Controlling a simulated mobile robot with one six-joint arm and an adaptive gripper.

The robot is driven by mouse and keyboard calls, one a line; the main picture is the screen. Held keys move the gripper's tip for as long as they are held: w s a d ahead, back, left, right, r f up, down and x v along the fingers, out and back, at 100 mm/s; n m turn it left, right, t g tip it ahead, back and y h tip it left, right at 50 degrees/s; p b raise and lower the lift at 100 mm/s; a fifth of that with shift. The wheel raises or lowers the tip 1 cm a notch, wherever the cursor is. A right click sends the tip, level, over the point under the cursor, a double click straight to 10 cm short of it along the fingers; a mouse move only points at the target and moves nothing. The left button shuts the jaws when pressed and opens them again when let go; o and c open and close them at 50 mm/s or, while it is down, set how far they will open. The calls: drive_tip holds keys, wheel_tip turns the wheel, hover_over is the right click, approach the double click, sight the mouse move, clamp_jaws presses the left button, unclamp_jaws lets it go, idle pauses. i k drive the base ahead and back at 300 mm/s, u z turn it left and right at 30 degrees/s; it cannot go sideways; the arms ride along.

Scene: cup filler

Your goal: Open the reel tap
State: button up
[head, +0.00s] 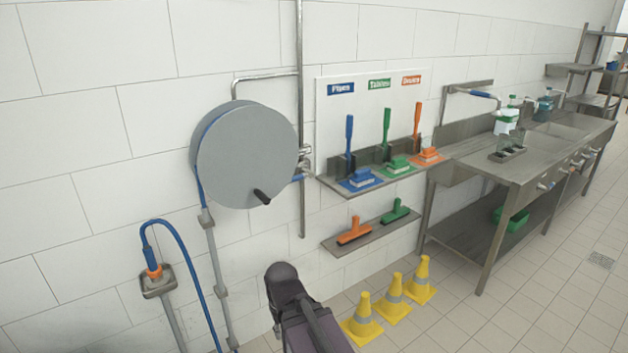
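The hose reel (243,150) is a large grey round drum on the tiled wall, with a black crank handle (262,197) on its lower right face. A metal pipe (300,90) runs down the wall just right of it. Small tap-like fittings (301,176) sit on this pipe beside the reel's right edge; they are too small to tell whether the tap is open or shut. A dark link of my arm rises from the bottom, below and right of the reel. My gripper is not visible.
A blue hose (190,265) hangs from the reel to a nozzle (152,262) in a floor-stand holder. Right of the pipe are a brush shelf (335,186) and a lower shelf (372,236). Yellow cones (362,322) stand below. A metal sink table (520,170) is at right.

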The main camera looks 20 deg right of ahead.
sight(296, 179)
drive_tip(key=z, duration=1.25)
drive_tip(key=i, duration=0.8)
drive_tip(key=u, duration=0.5)
